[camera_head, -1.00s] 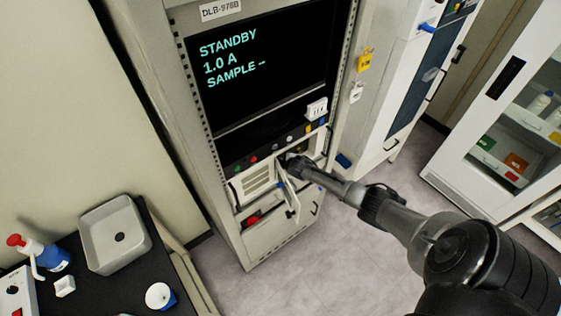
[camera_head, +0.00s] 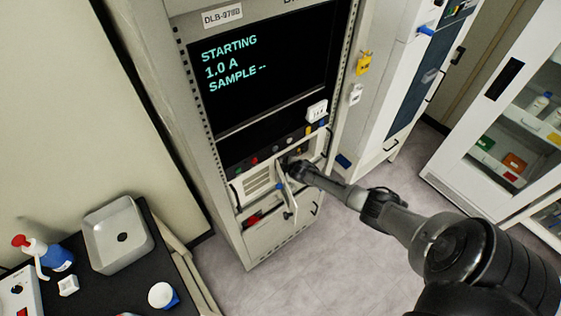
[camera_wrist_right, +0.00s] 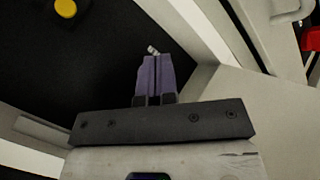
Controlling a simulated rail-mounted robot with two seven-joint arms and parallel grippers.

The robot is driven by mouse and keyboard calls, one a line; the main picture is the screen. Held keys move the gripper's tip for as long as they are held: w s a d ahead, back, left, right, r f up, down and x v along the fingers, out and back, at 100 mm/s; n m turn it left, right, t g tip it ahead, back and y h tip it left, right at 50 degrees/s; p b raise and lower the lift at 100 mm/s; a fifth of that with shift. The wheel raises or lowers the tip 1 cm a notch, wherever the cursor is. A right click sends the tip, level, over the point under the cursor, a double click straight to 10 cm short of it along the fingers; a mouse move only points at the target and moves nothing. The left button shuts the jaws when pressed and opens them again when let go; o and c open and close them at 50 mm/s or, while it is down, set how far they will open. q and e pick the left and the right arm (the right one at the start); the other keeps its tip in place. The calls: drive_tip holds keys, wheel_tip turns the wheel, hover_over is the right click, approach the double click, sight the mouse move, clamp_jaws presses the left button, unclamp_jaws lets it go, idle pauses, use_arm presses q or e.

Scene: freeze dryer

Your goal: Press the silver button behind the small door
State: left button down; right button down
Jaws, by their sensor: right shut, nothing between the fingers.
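The freeze dryer's small door (camera_head: 291,203) stands open in the head view, below the row of coloured buttons. My right gripper (camera_head: 291,168) is at the opening beside this door, with its fingertips partly hidden there. In the right wrist view my right gripper (camera_wrist_right: 155,60) is shut and empty, fingers pressed together. A small silver piece (camera_wrist_right: 152,49), likely the silver button, shows just past the fingertips against a dark recess; I cannot tell whether they touch. The display (camera_head: 262,70) reads STARTING, 1.0 A, SAMPLE --. My left gripper is out of view.
A pale panel (camera_wrist_right: 225,110) lies close to the right of the fingers in the wrist view. A round yellow button (camera_wrist_right: 67,9) is at upper left. A black bench with a grey basin (camera_head: 98,238) stands at the left, a glass cabinet at the right. The floor between is clear.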

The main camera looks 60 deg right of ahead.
drive_tip(key=s+p, duration=0.1)
drive_tip(key=s+a+p, duration=0.1)
drive_tip(key=s, duration=0.1)
drive_tip(key=s+p, duration=0.1)
drive_tip(key=s, duration=0.1)
drive_tip(key=shift+s+a+p, duration=0.1)
drive_tip(key=shift+a+p, duration=0.3)
idle(0.8)
